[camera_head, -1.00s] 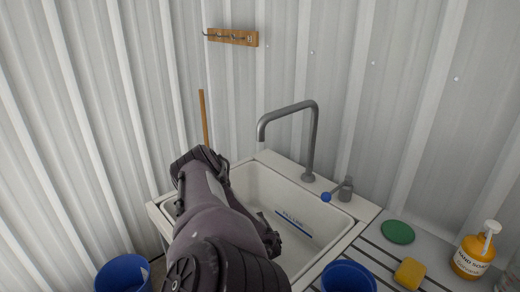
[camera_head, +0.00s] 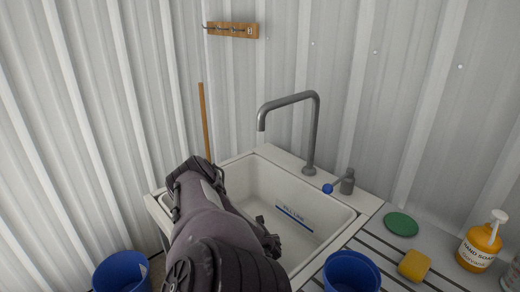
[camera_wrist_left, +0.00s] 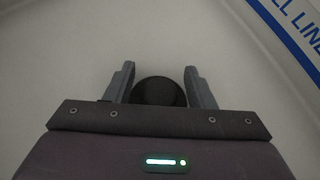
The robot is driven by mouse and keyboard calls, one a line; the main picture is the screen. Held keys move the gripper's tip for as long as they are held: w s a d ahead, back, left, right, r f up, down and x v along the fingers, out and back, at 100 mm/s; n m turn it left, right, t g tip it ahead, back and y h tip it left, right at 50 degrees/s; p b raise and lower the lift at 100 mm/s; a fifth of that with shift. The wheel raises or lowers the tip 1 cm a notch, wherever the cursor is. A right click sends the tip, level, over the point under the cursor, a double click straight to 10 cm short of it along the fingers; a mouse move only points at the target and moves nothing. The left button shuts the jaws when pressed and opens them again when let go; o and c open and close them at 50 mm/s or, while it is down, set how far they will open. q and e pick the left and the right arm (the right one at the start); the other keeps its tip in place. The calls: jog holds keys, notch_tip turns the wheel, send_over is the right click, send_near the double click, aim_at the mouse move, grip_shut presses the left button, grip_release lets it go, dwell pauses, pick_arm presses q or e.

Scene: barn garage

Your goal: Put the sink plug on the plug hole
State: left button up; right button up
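The white sink (camera_head: 335,222) is in the middle of the head view, with a blue fill-line mark on its inner wall. My left arm reaches over its left side, and my left gripper (camera_head: 266,236) is down inside the basin, mostly hidden by the arm. In the left wrist view, the two fingers of my left gripper (camera_wrist_left: 160,80) stand on either side of a dark round disc, which looks like the sink plug (camera_wrist_left: 159,92). The plug hole cannot be made out. My right gripper is out of view.
A grey tap (camera_head: 312,130) arches over the sink, with a blue-ended lever (camera_head: 340,186) beside it. A blue bucket (camera_head: 122,272) stands lower left.

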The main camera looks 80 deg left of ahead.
pick_arm(q)
jog(key=shift+d+r+p, duration=0.15)
jog(key=shift+r+p, duration=0.1)
jog(key=shift+p, duration=0.05)
jog(key=w+p+v, duration=0.1)
jog(key=p+v, duration=0.4)
jog(key=v, duration=0.6)
jog(key=shift+s+d+r, duration=0.15)
jog(key=shift+s+d, duration=0.05)
jog(key=shift+s, duration=0.35)
